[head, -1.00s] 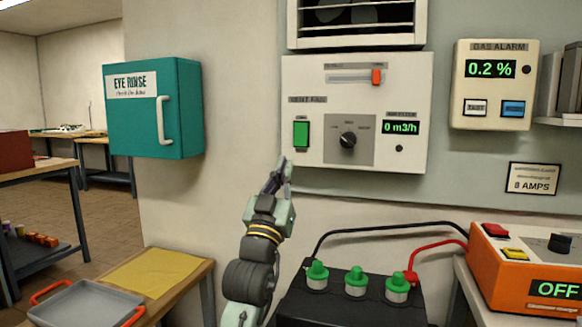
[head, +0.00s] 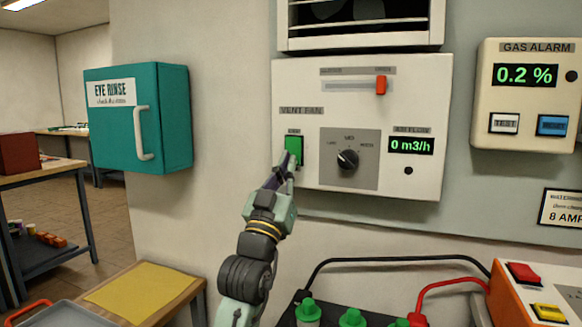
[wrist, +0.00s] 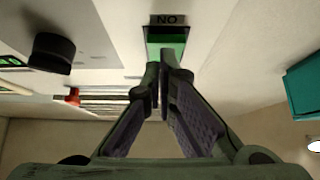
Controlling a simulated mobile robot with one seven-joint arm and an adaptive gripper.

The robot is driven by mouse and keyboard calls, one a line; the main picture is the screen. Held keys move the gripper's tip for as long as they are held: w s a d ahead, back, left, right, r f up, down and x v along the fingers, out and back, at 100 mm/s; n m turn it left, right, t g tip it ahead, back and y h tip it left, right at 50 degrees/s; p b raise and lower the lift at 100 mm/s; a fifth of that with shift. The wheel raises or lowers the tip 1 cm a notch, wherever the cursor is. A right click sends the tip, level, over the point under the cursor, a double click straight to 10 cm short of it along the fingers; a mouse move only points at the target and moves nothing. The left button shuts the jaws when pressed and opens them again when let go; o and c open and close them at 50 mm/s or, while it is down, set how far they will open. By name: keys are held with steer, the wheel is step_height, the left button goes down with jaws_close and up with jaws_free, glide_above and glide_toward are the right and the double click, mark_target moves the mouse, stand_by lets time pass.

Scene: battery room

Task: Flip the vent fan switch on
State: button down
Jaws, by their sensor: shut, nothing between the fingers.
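The vent fan panel (head: 312,90) is a white box on the wall. Its green rocker switch (head: 293,147) sits at the panel's lower left, and my fingertips cover its lower part in the head view. In the wrist view the green switch (wrist: 167,42) shows just beyond the fingertips, under a label that appears upside down. My gripper (head: 291,160) is shut and empty, its tips at the lower part of the switch; whether they touch it I cannot tell. The air flow display (head: 411,146) reads 0 m3/h.
A black knob (head: 347,160) and a red slider (head: 381,85) are on the same panel. A teal eye rinse cabinet (head: 170,120) hangs to the left. A battery with green caps (head: 351,318) and cables stands below. A gas alarm (head: 525,95) is to the right.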

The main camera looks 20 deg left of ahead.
steer(key=shift+s, duration=0.1)
steer(key=shift+w+f+b, duration=0.35)
steer(key=shift+f+b, duration=0.05)
steer(key=shift+b, duration=0.35)
steer(key=r, duration=1)
steer(key=shift+w+r, duration=0.1)
steer(key=shift+w, duration=0.15)
